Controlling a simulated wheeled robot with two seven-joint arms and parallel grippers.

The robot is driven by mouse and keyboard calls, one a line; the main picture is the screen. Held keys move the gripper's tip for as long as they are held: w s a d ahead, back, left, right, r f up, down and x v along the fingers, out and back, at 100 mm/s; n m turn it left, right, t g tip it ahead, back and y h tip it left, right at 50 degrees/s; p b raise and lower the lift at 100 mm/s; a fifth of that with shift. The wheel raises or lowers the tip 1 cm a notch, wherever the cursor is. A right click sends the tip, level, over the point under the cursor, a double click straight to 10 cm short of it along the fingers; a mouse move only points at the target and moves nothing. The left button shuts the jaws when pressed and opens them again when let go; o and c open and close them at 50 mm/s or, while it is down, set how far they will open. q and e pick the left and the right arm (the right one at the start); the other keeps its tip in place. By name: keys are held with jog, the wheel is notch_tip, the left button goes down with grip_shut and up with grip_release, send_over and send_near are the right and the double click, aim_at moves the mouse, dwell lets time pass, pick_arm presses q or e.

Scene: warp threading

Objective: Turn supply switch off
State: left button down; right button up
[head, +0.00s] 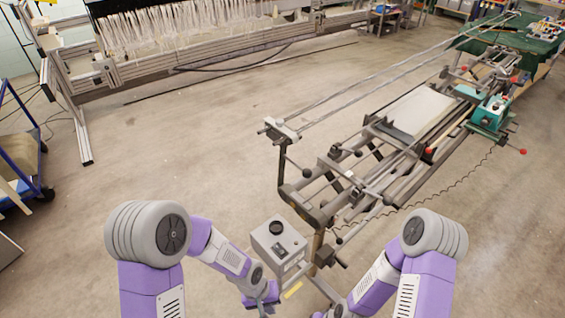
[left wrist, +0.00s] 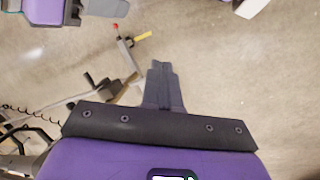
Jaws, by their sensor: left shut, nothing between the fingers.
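A grey box (head: 293,239) with a round black knob (head: 276,228) on its top stands at the front end of the metal frame; it looks like the supply control. Whether its switch is on or off cannot be read. My left gripper (head: 268,299) is just below and in front of the box, apart from the knob. In the left wrist view its dark fingers (left wrist: 162,80) are together and empty over bare floor. My right arm comes in at the lower right of the head view; its fingers cannot be made out.
The long metal frame (head: 345,190) with black handles runs from the box to the back right. A green machine (head: 490,113) sits on it. A loom with white threads (head: 190,30) stands at the back left. A blue cart (head: 25,165) is at left. The floor between is clear.

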pick_arm(q)
jog(key=s+a+f, duration=0.2)
jog(key=a+f, duration=0.1)
jog(key=f, duration=0.2)
jog(key=s+a+f+n+t+h, duration=0.1)
jog(key=s+a+f, duration=0.1)
jog(key=f, duration=0.3)
jog(key=shift+s+a+t, duration=0.3)
jog(key=shift+a, duration=0.25)
jog(key=shift+w+d, duration=0.1)
